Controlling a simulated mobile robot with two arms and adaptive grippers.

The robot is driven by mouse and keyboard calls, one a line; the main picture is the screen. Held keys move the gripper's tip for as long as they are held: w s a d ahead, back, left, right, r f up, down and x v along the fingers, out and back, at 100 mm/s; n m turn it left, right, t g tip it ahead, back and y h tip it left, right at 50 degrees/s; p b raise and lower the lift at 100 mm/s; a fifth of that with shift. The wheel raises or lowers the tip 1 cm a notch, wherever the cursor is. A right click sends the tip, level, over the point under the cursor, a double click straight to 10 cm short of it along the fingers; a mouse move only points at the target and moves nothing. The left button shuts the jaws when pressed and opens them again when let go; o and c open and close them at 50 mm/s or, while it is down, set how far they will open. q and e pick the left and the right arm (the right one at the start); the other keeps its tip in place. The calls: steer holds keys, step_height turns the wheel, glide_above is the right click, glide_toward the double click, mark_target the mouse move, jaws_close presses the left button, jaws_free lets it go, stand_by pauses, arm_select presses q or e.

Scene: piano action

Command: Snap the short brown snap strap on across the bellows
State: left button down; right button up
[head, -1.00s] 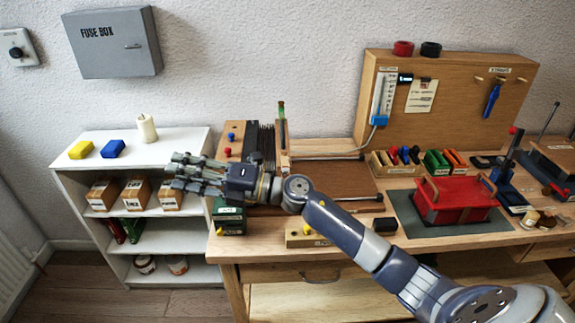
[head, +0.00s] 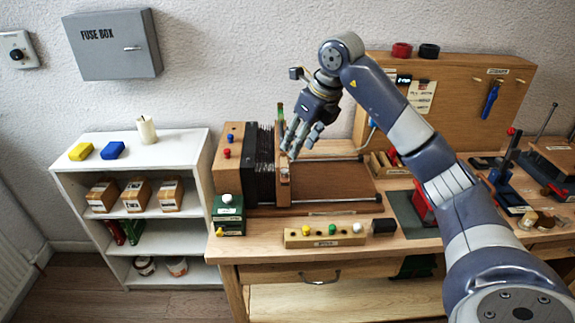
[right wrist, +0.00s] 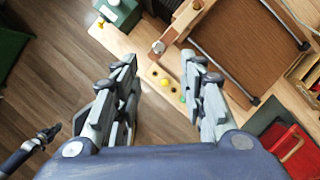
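The black pleated bellows (head: 260,170) stands on the bench in the head view, between a wooden end block (head: 228,155) with red and blue knobs and an upright wooden board (head: 283,190) with a small knob. My right gripper (head: 300,142) is above and in front of that board's upper part, fingers pointing down and spread. In the right wrist view (right wrist: 162,65) its fingers are wide apart with nothing between them. I cannot make out the short brown snap strap in either view. A dark hand-like part, seemingly my left gripper (right wrist: 48,132), shows small at the wrist view's lower left.
A wooden strip with coloured knobs (head: 325,236) lies at the bench front, beside a black block (head: 383,226). A green box (head: 229,209) stands at the left corner. Metal rods (head: 335,159) run along the brown board (head: 335,182). My right arm covers part of the red box (head: 421,207).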

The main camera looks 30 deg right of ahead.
mark_target(285, 171)
steer(key=p+x, duration=0.2)
steer(key=x, duration=0.8)
steer(key=shift+r, duration=0.1)
jaws_close()
